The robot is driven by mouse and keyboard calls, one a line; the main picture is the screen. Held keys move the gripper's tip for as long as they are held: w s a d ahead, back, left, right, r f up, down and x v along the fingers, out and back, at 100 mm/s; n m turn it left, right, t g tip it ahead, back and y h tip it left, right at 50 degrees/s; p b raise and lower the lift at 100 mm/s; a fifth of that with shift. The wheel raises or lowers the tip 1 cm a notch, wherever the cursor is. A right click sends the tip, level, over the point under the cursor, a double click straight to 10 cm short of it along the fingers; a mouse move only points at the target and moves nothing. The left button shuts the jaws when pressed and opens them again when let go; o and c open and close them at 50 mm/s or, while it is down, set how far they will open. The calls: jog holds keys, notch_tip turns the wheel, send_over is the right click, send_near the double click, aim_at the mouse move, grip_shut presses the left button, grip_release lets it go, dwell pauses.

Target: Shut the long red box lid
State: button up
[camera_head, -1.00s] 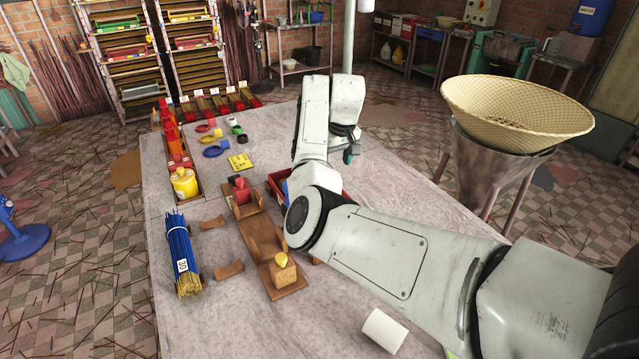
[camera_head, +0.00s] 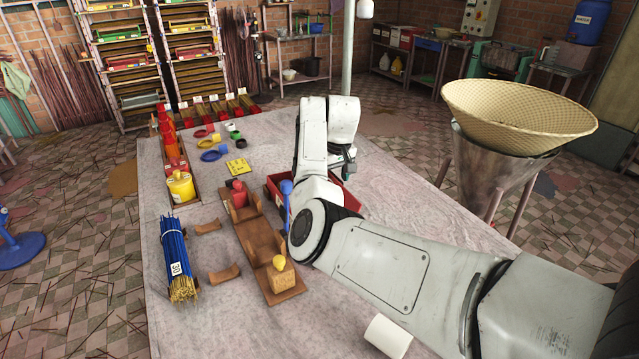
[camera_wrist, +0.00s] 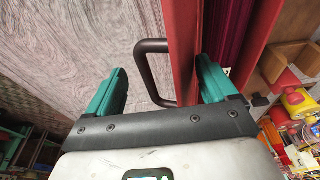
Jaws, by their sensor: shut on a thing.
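The long red box (camera_head: 274,189) lies on the table, mostly hidden behind my arm in the head view. A red edge (camera_head: 352,198) shows to the right of the arm. In the wrist view a long red panel (camera_wrist: 183,45), apparently the lid, stands beside a dark purple-red surface (camera_wrist: 228,40). A dark U-shaped handle (camera_wrist: 142,62) sticks out from the panel's left side. My gripper (camera_wrist: 160,90) has its teal fingers on either side of the handle and panel edge, and is shut on the handle. Its tips (camera_head: 349,170) are mostly hidden in the head view.
A wooden stand (camera_head: 262,240) with a yellow-topped block is left of the arm. A blue-wrapped stick bundle (camera_head: 176,255), a yellow pot (camera_head: 181,188) and a white cylinder (camera_head: 388,336) are on the table. A funnel with a woven basket (camera_head: 515,110) stands at the right. The table's right part is clear.

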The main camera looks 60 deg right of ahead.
jog(key=shift+s+d, duration=0.1)
jog(key=shift+s, duration=0.1)
jog(key=shift+w+r+p, duration=0.1)
jog(key=shift+r+p, duration=0.1)
jog(key=shift+p, duration=0.2)
jog(key=shift+c, duration=0.4)
jog(key=shift+w+a+r+p, duration=0.25)
jog(key=shift+a+r+p, duration=0.15)
jog(key=shift+a+p, duration=0.15)
jog(key=c, duration=0.5)
jog(key=shift+o, duration=0.2)
jog(key=shift+w+a+r, duration=0.1)
